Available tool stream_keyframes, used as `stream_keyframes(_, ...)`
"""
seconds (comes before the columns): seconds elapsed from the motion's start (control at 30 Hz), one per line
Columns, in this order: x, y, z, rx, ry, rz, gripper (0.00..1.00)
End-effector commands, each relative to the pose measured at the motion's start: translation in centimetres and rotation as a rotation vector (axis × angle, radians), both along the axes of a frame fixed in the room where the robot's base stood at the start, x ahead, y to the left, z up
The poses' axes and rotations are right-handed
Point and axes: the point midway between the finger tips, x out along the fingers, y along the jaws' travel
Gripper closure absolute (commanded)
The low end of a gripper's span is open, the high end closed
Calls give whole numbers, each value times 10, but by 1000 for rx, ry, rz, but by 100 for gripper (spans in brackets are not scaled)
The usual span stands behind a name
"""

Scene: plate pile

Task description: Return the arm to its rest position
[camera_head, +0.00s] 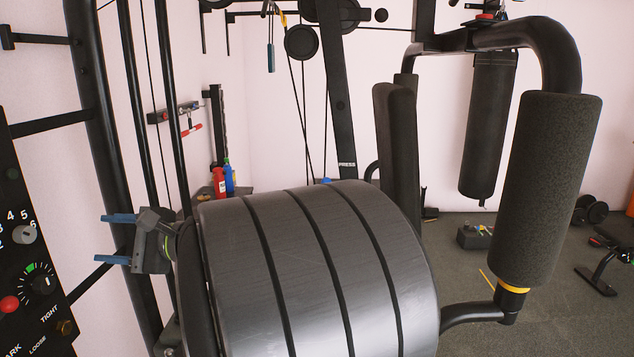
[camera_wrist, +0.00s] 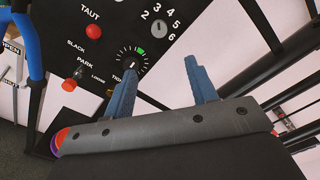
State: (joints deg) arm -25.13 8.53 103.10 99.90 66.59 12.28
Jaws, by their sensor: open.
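My gripper (camera_head: 101,239) is at the left of the head view, its two blue fingers pointing left. The fingers are spread apart with nothing between them. In the wrist view my gripper (camera_wrist: 165,68) also shows open and empty, with a black control panel (camera_wrist: 58,103) beyond the fingers. The panel (camera_head: 22,335) stands at the left edge of the head view, and the fingertips appear apart from it there. Its dial knob (camera_wrist: 132,64) lies just beyond the left finger in the wrist view. A numbered selector knob (camera_wrist: 159,27) is above, between the fingers.
Black machine posts (camera_head: 95,130) and cables stand around my gripper. Padded rollers (camera_head: 548,185) hang at the right. Red (camera_head: 219,184) and blue (camera_head: 229,178) bottles stand farther back. Open floor shows at the right.

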Motion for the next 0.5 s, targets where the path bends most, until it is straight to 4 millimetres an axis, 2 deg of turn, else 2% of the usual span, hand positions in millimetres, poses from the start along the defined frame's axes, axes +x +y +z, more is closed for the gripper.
stream_keyframes(0.03, -1, 11, -1, -1, 1, 7, 48)
stream_keyframes(0.27, -2, 51, -1, -1, 2, 8, 48)
stream_keyframes(0.5, -2, 100, -1, -1, 1, 8, 48)
